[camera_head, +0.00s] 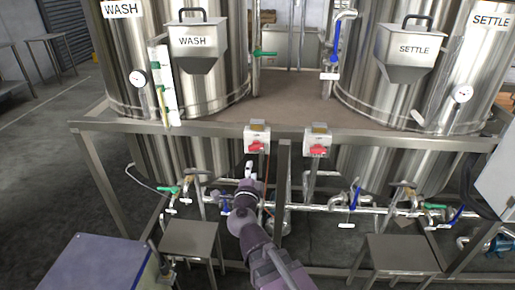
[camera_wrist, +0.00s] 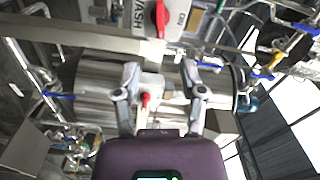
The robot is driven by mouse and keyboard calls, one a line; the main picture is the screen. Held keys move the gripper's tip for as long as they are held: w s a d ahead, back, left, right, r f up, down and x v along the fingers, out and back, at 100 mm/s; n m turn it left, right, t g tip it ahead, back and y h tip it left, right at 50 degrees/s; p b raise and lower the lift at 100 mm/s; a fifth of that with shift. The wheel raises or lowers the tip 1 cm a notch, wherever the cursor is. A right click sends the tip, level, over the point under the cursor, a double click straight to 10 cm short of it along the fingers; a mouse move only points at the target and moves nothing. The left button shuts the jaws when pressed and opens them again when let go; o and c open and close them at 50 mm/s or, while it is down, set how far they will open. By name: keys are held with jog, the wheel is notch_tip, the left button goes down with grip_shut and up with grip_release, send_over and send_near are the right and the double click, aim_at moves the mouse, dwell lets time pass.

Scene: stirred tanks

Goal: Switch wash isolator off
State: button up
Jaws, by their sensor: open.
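The wash isolator (camera_head: 257,140) is a pale box with a red handle, fixed to the frame's front rail on the left. In the wrist view, the box (camera_wrist: 181,18) is at the top edge, with a red handle (camera_wrist: 160,17) and part of a WASH label beside it. My gripper (camera_head: 249,168) is just below the box in the head view, apart from it. In the wrist view, my gripper (camera_wrist: 164,72) has its two fingers spread with nothing held. A small red part (camera_wrist: 146,99) shows between the fingers, farther off; I cannot tell what it is.
A second, similar box with a red handle (camera_head: 317,142) is on the same rail to the right. The steel rail (camera_head: 200,129) runs across the front. Pipes with blue and green valve handles (camera_head: 354,197) lie below. Small steel tables (camera_head: 190,240) stand in front.

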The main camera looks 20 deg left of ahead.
aim_at(256, 149)
jog(key=x, duration=1.3)
jog(key=shift+w, duration=0.2)
grip_shut()
